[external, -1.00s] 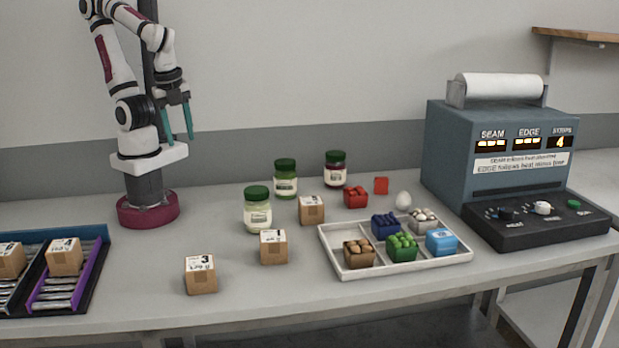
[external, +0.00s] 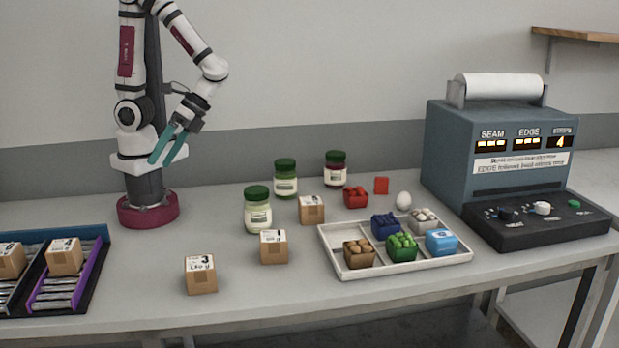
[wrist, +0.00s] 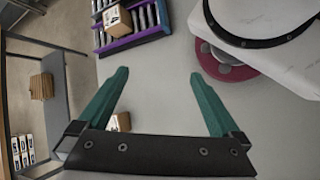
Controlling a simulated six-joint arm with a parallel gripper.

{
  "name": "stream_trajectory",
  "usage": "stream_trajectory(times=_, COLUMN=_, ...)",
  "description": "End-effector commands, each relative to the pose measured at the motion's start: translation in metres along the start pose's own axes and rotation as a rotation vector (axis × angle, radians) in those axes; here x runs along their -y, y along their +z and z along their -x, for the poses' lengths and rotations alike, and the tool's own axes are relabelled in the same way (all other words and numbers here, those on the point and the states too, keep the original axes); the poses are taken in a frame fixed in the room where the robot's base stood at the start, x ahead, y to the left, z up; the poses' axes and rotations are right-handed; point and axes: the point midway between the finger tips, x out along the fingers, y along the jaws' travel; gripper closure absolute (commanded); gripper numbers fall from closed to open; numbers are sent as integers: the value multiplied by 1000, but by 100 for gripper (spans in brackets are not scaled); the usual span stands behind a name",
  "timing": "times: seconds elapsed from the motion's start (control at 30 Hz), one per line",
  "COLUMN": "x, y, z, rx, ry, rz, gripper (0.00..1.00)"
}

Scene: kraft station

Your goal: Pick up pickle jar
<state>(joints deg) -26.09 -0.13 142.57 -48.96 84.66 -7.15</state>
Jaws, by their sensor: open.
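Three lidded jars stand upright on the table in the external view. One green-lidded jar with green contents (external: 285,182) stands behind another green-lidded jar with paler contents (external: 257,213). A jar with dark red contents (external: 335,171) stands to their right. The labels are too small to read, but the green contents look most like pickles. My gripper (external: 162,161) is open and empty, tilted down and left, high above the table and left of the jars. Its two teal fingers (wrist: 160,73) are spread in the wrist view, which shows no jar.
Small cartons (external: 200,275) stand in front of the jars, one close at their right (external: 311,210). A blue-grey machine (external: 450,150) stands at right, a divided bin (external: 97,275) at left. The table between bin and jars is mostly clear.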

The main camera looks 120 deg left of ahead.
Motion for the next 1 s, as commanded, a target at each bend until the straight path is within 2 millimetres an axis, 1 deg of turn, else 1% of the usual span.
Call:
stream_trajectory(times=0.03, x=-9, y=-20, z=-1, rx=44, ry=222, rz=226, gripper=0)
stream_trajectory(times=0.07, x=-14, y=-37, z=3, rx=61, ry=374, rz=371, gripper=0)
stream_trajectory(times=0.1, x=-16, y=-64, z=11, rx=79, ry=577, rz=560, gripper=0)
stream_trajectory(times=0.13, x=-11, y=-85, z=19, rx=90, ry=732, rz=698, gripper=0)
stream_trajectory(times=0.17, x=-2, y=-108, z=28, rx=96, ry=883, rz=831, gripper=0)
stream_trajectory(times=0.2, x=17, y=-135, z=38, rx=103, ry=1076, rz=997, gripper=0)
stream_trajectory(times=0.23, x=36, y=-154, z=44, rx=106, ry=1211, rz=1111, gripper=0)
stream_trajectory(times=0.27, x=54, y=-168, z=49, rx=106, ry=1331, rz=1208, gripper=0)
stream_trajectory(times=0.3, x=78, y=-183, z=52, rx=106, ry=1459, rz=1312, gripper=0)
stream_trajectory(times=0.33, x=93, y=-191, z=53, rx=105, ry=1536, rz=1373, gripper=0)
stream_trajectory(times=0.37, x=103, y=-195, z=49, rx=87, ry=1573, rz=1415, gripper=0)
stream_trajectory(times=0.4, x=111, y=-198, z=36, rx=32, ry=1565, rz=1448, gripper=0)
stream_trajectory(times=0.43, x=116, y=-200, z=30, rx=3, ry=1560, rz=1467, gripper=0)
stream_trajectory(times=0.5, x=123, y=-202, z=20, rx=-36, ry=1551, rz=1495, gripper=0)
stream_trajectory(times=0.53, x=123, y=-204, z=17, rx=-43, ry=1548, rz=1499, gripper=0)
stream_trajectory(times=0.67, x=112, y=-219, z=12, rx=-49, ry=1540, rz=1499, gripper=0)
stream_trajectory(times=0.8, x=95, y=-241, z=5, rx=-47, ry=1537, rz=1497, gripper=0)
stream_trajectory(times=0.9, x=86, y=-255, z=2, rx=-50, ry=1539, rz=1497, gripper=0)
stream_trajectory(times=1.0, x=82, y=-261, z=2, rx=-51, ry=1542, rz=1497, gripper=0)
